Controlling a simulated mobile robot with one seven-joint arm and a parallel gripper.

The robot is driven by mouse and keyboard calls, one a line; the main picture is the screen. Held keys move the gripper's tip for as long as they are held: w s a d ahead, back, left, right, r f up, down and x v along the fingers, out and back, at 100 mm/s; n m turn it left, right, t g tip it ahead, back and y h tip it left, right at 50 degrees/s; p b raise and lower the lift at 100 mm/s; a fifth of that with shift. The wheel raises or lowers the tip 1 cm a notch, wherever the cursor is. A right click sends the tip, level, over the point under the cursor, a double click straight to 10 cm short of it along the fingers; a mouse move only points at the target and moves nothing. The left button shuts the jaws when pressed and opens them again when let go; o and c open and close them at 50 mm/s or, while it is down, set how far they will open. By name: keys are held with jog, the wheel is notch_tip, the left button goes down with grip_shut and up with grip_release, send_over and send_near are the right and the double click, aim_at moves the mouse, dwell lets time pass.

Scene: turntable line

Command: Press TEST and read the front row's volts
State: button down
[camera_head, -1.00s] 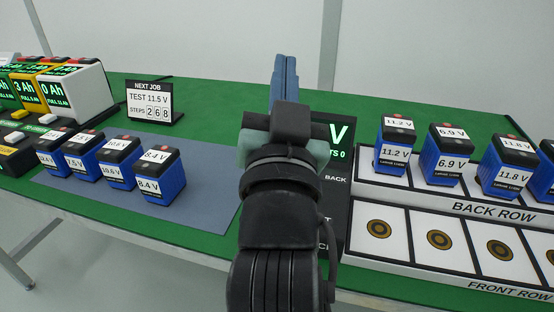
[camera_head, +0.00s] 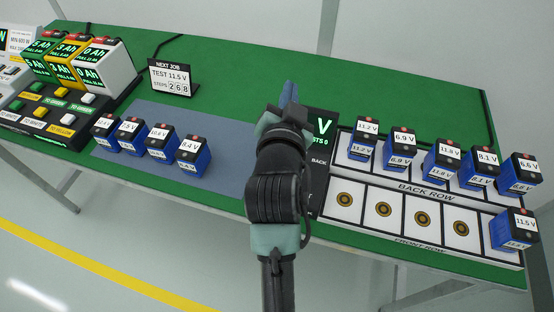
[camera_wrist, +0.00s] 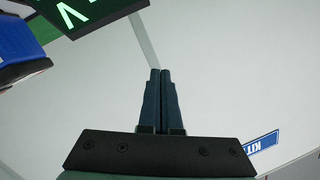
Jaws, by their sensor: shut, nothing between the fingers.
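My gripper (camera_head: 288,94) is shut and empty, raised in front of the black test panel (camera_head: 318,170) in the head view. The wrist view shows its two fingers (camera_wrist: 161,98) together. My arm hides most of the panel, and no TEST button can be made out. Its green display (camera_head: 323,125) shows a V and the end of a line reading 0; the number is hidden. The display is partly in the wrist view (camera_wrist: 75,12). The front row (camera_head: 402,240) has one blue battery (camera_head: 513,231), labelled 11.5 V, at its right end. Its other visible pads are bare.
The back row (camera_head: 425,188) holds several blue batteries. More batteries stand on the grey mat (camera_head: 225,140) at left. A sign (camera_head: 174,77) reads NEXT JOB, TEST 11.5 V, STEPS 268. A console (camera_head: 62,115) with coloured buttons and chargers stands far left. Green table (camera_head: 400,90) is clear behind.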

jog(key=s+a+m+g+p, duration=0.2)
jog(key=s+m+g+p, duration=0.2)
jog(key=p, duration=2.5)
jog(key=s+g, duration=0.3)
jog(key=s, duration=0.4)
jog(key=shift+s+a+f, duration=0.35)
jog(key=shift+a, duration=0.05)
notch_tip(320, 180, down, 9)
jog(key=b, duration=0.7)
jog(key=shift+r+b, duration=0.1)
jog(key=shift+b, duration=0.3)
jog(key=shift+f+b, duration=0.4)
jog(key=shift+b, duration=0.05)
